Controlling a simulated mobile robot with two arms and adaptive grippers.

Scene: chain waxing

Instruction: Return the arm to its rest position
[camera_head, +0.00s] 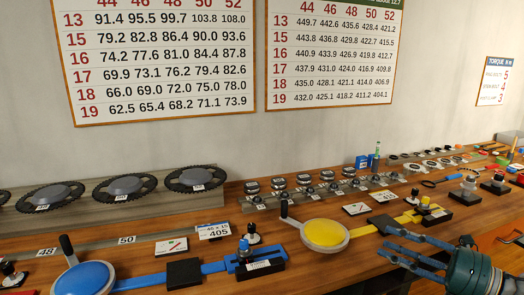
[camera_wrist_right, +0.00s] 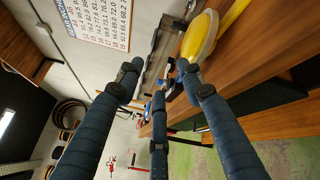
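My right gripper (camera_head: 385,240) comes in from the lower right of the head view, over the front part of the wooden bench (camera_head: 350,275). Its dark blue fingers point left, spread apart, with nothing between them. In the right wrist view the gripper (camera_wrist_right: 174,55) also shows its three fingers apart and empty. The yellow round pad (camera_head: 325,233) lies left of the fingertips, and no grip on it shows; it is also at the top of the wrist view (camera_wrist_right: 199,36). My left gripper is in neither view.
A blue round pad (camera_head: 85,278) with a blue bar lies at the front left. Dark chainrings (camera_head: 124,186) stand at the back left. Charts (camera_head: 333,55) hang on the wall.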

